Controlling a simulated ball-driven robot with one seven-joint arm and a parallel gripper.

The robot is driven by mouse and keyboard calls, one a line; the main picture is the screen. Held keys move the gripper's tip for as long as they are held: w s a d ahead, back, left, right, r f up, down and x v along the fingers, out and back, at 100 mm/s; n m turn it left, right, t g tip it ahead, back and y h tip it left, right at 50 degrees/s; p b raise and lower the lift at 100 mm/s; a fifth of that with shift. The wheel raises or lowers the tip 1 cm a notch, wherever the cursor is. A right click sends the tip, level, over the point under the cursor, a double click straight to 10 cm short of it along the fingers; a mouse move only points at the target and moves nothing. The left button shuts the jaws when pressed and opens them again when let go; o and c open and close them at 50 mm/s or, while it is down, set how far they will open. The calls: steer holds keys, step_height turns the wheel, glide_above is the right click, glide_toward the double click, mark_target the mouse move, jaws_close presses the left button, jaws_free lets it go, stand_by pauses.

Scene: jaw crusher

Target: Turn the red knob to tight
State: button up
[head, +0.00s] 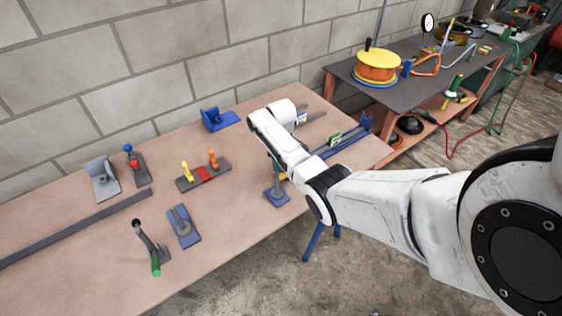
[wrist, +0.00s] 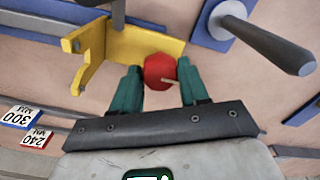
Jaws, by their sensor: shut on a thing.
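The red knob (wrist: 159,71) is a faceted red piece with a pale mark on its near side, seen in the wrist view. It sits in front of a yellow bracket (wrist: 112,58). My gripper (wrist: 161,85) has its two green fingers on either side of the knob and is shut on it. In the head view my arm's wrist hides most of this spot. A blue base plate (head: 277,196) shows below the wrist there, and the knob itself is hidden. I see no readable tight mark.
In the wrist view a grey rod (wrist: 265,45) sticks up at the upper right, close to the fingers. Labels marked 300 (wrist: 20,116) and 240 (wrist: 37,138) lie at left.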

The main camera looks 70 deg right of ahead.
steer(key=o, duration=1.1)
steer(key=shift+c, duration=0.2)
step_height(320, 180, up, 11)
steer(key=shift+f, duration=0.1)
